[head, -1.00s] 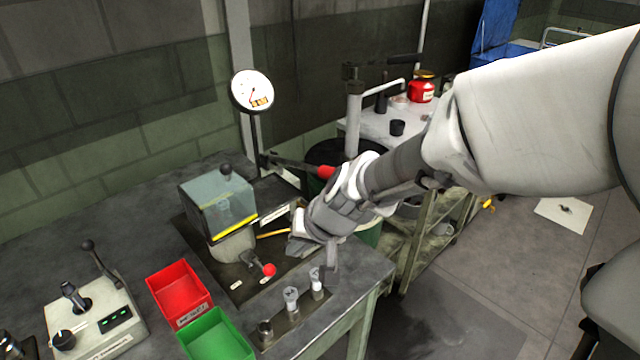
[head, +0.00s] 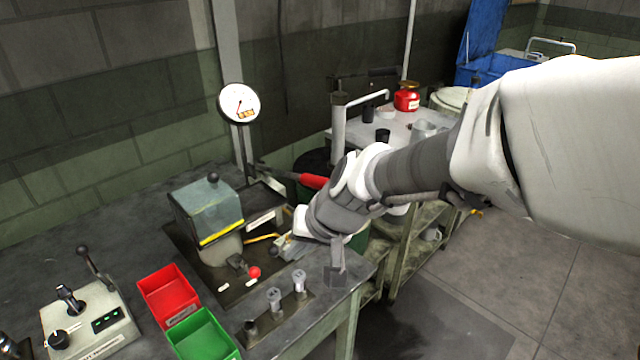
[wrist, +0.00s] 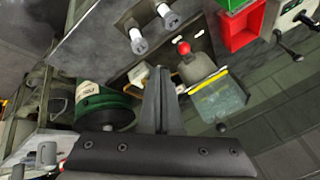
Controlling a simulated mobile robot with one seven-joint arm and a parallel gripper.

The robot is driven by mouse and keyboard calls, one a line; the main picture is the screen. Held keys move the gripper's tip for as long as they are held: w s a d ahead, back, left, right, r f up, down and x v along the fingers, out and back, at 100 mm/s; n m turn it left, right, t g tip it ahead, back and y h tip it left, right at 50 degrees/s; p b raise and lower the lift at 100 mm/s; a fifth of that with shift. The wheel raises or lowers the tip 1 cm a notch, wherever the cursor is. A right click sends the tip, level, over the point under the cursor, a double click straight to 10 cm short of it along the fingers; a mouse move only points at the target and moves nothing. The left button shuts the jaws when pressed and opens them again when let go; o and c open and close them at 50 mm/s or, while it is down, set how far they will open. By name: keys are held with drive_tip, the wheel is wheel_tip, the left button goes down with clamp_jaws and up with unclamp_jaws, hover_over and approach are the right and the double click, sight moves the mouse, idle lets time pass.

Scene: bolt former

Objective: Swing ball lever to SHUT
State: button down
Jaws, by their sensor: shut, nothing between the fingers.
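The ball lever has a red ball (head: 254,272) on a short dark arm, low at the front of the press machine. Two small pale labels (head: 250,283) lie in front of it, too small to read. The red ball also shows in the wrist view (wrist: 184,47), just beyond and right of my fingertips. My gripper (head: 279,244) is shut and empty. It hangs behind and to the right of the ball, apart from it. In the wrist view my gripper (wrist: 156,72) points toward the lever area.
The box-shaped guard (head: 208,208) with a yellow edge stands left of my gripper. Red (head: 168,293) and green (head: 204,335) bins sit to the left. A red-gripped handle (head: 312,181) is behind my wrist.

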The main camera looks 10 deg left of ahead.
drive_tip(key=r, duration=0.1)
drive_tip(key=s+r, duration=0.1)
drive_tip(key=s+d+r, duration=0.1)
drive_tip(key=r, duration=0.1)
drive_tip(key=shift+s+r+p, duration=0.1)
drive_tip(key=shift+s+p, duration=0.15)
drive_tip(key=shift+p, duration=0.15)
drive_tip(key=s+d+r+m+t+h+p, duration=0.1)
drive_tip(key=s+d+r+h+p, duration=0.1)
drive_tip(key=d+r, duration=0.4)
drive_tip(key=s+d+r+m+t+h+p, duration=0.1)
drive_tip(key=s+d+r+h+p, duration=0.2)
drive_tip(key=s+d, duration=0.4)
drive_tip(key=d+r+p, duration=0.1)
drive_tip(key=d+r, duration=0.1)
drive_tip(key=d, duration=0.7)
drive_tip(key=shift+s+d+r+p, duration=0.15)
drive_tip(key=shift+s+r+p, duration=0.15)
drive_tip(key=shift+r+p, duration=0.05)
